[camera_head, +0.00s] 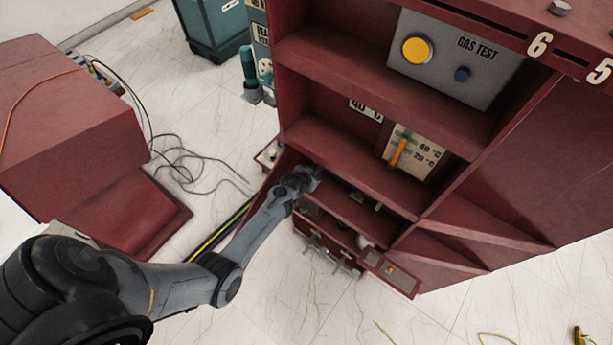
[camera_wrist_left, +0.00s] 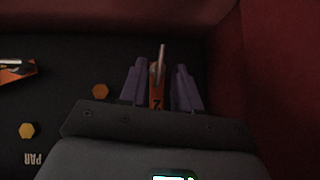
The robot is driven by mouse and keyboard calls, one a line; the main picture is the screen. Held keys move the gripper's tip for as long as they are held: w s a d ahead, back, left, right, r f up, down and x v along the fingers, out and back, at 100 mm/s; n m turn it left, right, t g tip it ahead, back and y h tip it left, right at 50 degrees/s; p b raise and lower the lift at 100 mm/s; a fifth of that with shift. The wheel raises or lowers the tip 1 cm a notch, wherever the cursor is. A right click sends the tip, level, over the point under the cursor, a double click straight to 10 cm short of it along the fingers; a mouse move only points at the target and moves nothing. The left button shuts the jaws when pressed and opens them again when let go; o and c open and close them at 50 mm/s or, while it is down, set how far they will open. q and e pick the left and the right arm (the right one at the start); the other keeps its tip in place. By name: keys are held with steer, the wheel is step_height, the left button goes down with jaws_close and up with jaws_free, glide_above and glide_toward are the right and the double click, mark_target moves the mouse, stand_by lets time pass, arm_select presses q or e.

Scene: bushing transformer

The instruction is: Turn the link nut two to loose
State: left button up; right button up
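In the left wrist view, an orange link marked "2" (camera_wrist_left: 156,97) shows against a dark panel. A pale upright pin or bolt, the likely link nut (camera_wrist_left: 160,66), stands at its far end. My left gripper (camera_wrist_left: 160,74) has its two purple fingers apart, one on each side of the link, with visible gaps; contact is not clear. In the head view my left gripper (camera_head: 310,178) reaches into a lower bay of the red cabinet (camera_head: 340,65), and its fingertips are hard to make out. My right gripper is not in view.
The wrist view shows another orange link (camera_wrist_left: 16,70) at left, hexagonal pieces (camera_wrist_left: 100,91) on the panel, and a red wall (camera_wrist_left: 226,75) close on the right. The head view shows a gas test box (camera_head: 450,60), shelves above my arm, and loose cables (camera_head: 190,160) on the floor.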

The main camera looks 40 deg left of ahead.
arm_select(q)
steer(key=p+v, duration=0.2)
steer(key=v, duration=0.6)
steer(key=shift+s, duration=0.3)
steer(key=shift+r, duration=0.15)
